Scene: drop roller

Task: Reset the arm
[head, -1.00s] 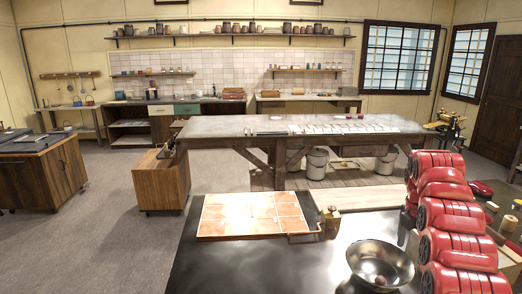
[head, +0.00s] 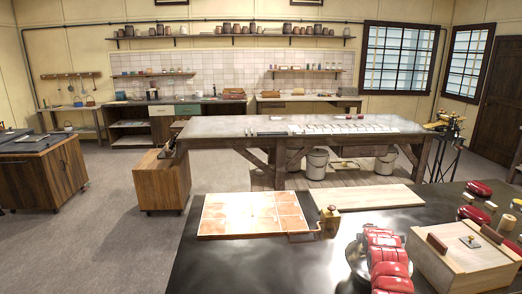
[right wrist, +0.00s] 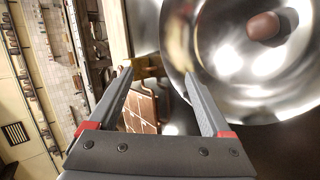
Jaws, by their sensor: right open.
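My red right arm (head: 386,262) comes up from the bottom of the head view, right of centre, and its gripper is not distinguishable there. In the right wrist view my right gripper (right wrist: 159,78) is open, with nothing between its fingers. A brass-coloured roller with a wire handle (head: 328,219) lies at the right edge of the orange tiled panel (head: 205,232); part of it shows beyond the fingers in the right wrist view (right wrist: 150,66). My left gripper is not in view.
A metal bowl (head: 355,250), partly hidden by my arm, also fills the right wrist view's upper right (right wrist: 235,95), holding a brown lump (right wrist: 263,26). A wooden board (head: 372,196) lies behind. A wooden box (head: 462,272) stands right. The dark tabletop (head: 215,270) is clear at front left.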

